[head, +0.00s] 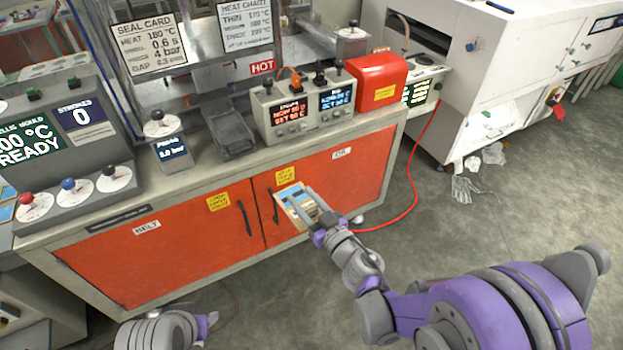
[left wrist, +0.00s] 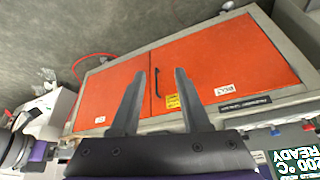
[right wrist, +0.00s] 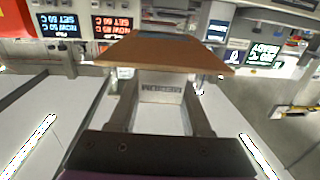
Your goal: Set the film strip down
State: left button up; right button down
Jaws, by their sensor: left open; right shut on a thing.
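My right gripper (head: 320,207) is shut on a flat piece, which I take to be the film strip (head: 294,203). It shows blue and tan in the head view, held in front of the orange cabinet doors, below the worktop edge. In the right wrist view the film strip (right wrist: 165,52) is a thin brown slab across the fingertips (right wrist: 160,92). A pale block marked MEDIUM (right wrist: 162,88) is between the fingers beneath it. My left gripper (left wrist: 160,74) is open and empty in the left wrist view, facing the orange doors.
The worktop (head: 190,180) carries a two-display control box (head: 298,108), a red box (head: 376,82), a small gauge box (head: 167,138) and a large control panel (head: 65,150). A narrow bare strip runs along its front edge. A red hose (head: 412,185) hangs to the floor at right.

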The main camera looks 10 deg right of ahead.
pick_arm(q)
jog(key=w+d+r+m+g, duration=0.4)
jog(key=w+d+r+m, duration=0.6)
jog(key=w+d+r, duration=0.7)
jog(key=w+d+m+g, duration=0.1)
jog(key=w+d+m, duration=0.25)
jog(key=d, duration=0.65)
jog(key=f, duration=1.2)
jog(key=shift+w+a, duration=0.15)
jog(key=shift+a, duration=0.1)
grip_shut()
